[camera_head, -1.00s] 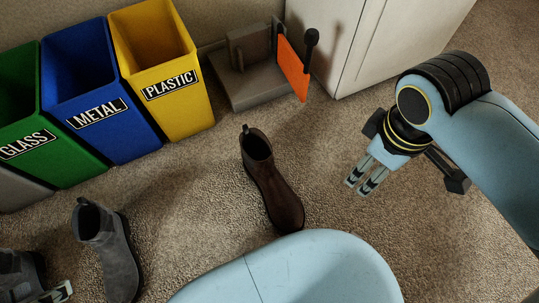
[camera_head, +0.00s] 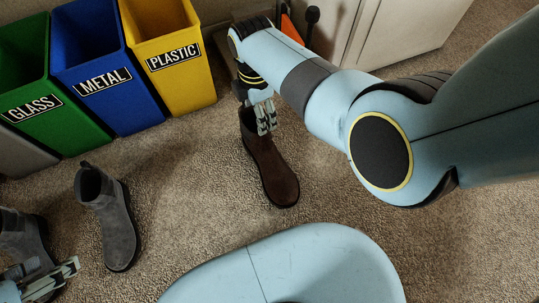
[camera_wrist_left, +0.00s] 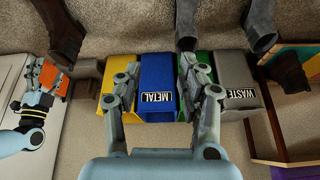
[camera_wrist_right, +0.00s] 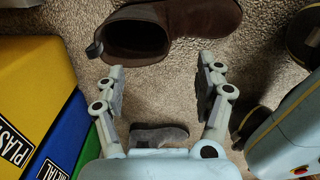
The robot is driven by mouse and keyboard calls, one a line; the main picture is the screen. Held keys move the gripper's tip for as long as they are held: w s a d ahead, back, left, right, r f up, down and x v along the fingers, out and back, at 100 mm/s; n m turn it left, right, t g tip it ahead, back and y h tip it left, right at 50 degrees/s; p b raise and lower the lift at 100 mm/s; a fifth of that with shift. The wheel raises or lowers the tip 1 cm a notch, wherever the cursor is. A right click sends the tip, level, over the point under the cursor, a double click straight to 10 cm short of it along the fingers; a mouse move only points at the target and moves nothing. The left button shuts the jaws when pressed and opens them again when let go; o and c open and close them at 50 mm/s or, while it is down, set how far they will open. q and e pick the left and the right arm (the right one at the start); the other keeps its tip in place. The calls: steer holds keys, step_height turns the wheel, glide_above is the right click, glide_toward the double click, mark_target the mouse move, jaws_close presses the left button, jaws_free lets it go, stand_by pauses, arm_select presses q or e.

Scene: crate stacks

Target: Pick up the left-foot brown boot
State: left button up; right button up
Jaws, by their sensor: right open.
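A brown boot (camera_head: 270,170) stands on the carpet in the middle of the head view, toe toward me. My right gripper (camera_head: 267,128) is open at its shaft; part of the shaft is hidden behind the fingers. In the right wrist view the boot (camera_wrist_right: 190,25) lies across the top, beyond the open fingertips (camera_wrist_right: 160,72). The left wrist view also shows this boot (camera_wrist_left: 60,30) and another brown boot (camera_wrist_left: 286,72) at the right. I cannot tell which is left-foot. My left gripper (camera_head: 72,272) is open and empty, low at the left.
Grey boots (camera_head: 108,225) stand at the left. Green, blue and yellow bins (camera_head: 175,85) line the back left. A pale cabinet (camera_head: 400,30) and an orange panel (camera_head: 290,30) are behind the right arm. Carpet between bins and boots is clear.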

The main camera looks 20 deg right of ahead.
mark_target(269, 156)
arm_select(q)
steer(key=f+t+b, duration=0.2)
steer(key=f, duration=0.1)
steer(key=f+t, duration=0.1)
steer(key=t, duration=0.1)
steer(key=shift+w+d+f+b, duration=0.1)
steer(key=shift+w+f+b, duration=0.2)
steer(key=shift+f+b, duration=0.1)
arm_select(e)
step_height(269, 156, down, 5)
steer(key=shift+s+r, duration=0.1)
steer(key=shift+s+d+f+b, duration=0.1)
steer(key=shift+d+f+b, duration=0.05)
steer(key=shift+f+b, duration=0.45)
steer(key=shift+s+d+f+b, duration=0.1)
steer(key=shift+f+b, duration=0.35)
steer(key=shift+f, duration=0.1)
arm_select(q)
steer(key=w+d+r+m+t+h+b, duration=0.1)
steer(key=w+d+r+t+h+b, duration=0.1)
steer(key=w+r+t, duration=0.6)
step_height(269, 156, up, 5)
steer(key=shift+w+f+m+t, duration=0.1)
steer(key=shift+w+m+t, duration=0.2)
steer(key=shift+t, duration=0.6)
arm_select(e)
step_height(269, 156, down, 3)
steer(key=shift+w+d+r, duration=0.1)
steer(key=shift+r, duration=0.05)
steer(key=shift+c, duration=0.3)
